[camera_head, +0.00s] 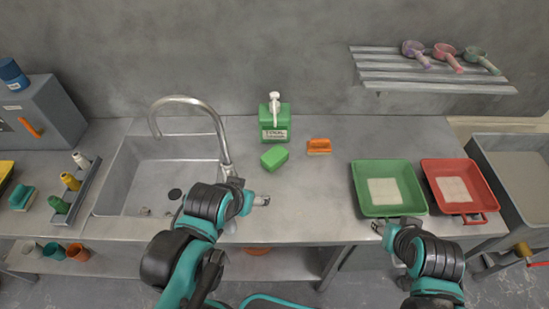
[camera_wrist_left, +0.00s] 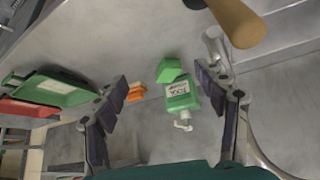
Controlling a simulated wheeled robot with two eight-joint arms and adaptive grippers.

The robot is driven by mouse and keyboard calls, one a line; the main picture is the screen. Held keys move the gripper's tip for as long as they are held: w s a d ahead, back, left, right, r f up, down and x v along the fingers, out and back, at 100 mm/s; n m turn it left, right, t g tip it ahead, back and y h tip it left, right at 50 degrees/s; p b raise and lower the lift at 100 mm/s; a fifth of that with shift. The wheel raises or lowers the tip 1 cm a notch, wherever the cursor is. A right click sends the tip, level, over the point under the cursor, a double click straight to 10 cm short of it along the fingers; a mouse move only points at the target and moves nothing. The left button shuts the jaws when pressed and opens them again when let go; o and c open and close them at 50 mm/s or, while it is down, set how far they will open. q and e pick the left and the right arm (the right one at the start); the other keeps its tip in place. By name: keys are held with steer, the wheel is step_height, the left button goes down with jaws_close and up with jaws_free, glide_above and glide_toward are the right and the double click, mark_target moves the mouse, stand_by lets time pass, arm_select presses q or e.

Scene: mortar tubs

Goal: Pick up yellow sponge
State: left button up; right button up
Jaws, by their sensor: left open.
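No clearly yellow sponge shows on the counter. A yellow thing (camera_head: 5,170) is cut off at the far left edge, and I cannot tell what it is. A green sponge-like block (camera_head: 274,158) lies in front of the green soap bottle; it also shows in the left wrist view (camera_wrist_left: 169,70). An orange block-shaped thing (camera_head: 319,146) lies to its right and also shows in the left wrist view (camera_wrist_left: 136,93). My left gripper (camera_head: 262,200) is open and empty above the counter, nearer to me than the green block. My right gripper (camera_head: 379,228) is by the counter's front edge, its jaws too small to read.
The green pump bottle (camera_head: 274,130) stands at the back. The sink (camera_head: 150,170) and its faucet (camera_head: 222,140) are left of my left gripper. A green tray (camera_head: 365,190) and a red tray (camera_head: 485,190) are at right. The counter between is clear.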

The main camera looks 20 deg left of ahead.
arm_select(q)
steer(key=shift+o, duration=0.6)
steer(key=shift+w+r, duration=0.1)
steer(key=m+g+h+p, duration=0.2)
steer(key=m+g+p, duration=0.1)
steer(key=m, duration=0.3)
glide_toward(274, 155)
steer(key=shift+s+x, duration=0.2)
steer(key=shift+x, duration=0.8)
steer(key=shift+w+f, duration=0.2)
steer(key=shift+f, duration=0.15)
steer(key=b+x, duration=0.1)
steer(key=x, duration=0.1)
steer(key=shift+f, duration=0.35)
steer(key=b+x, duration=0.2)
steer(key=x, duration=0.3)
steer(key=shift+w+d+f, duration=0.1)
steer(key=shift+w+d, duration=0.1)
steer(key=shift+w, duration=0.15)
steer(key=shift+f+b, duration=0.15)
steer(key=shift+b, duration=0.25)
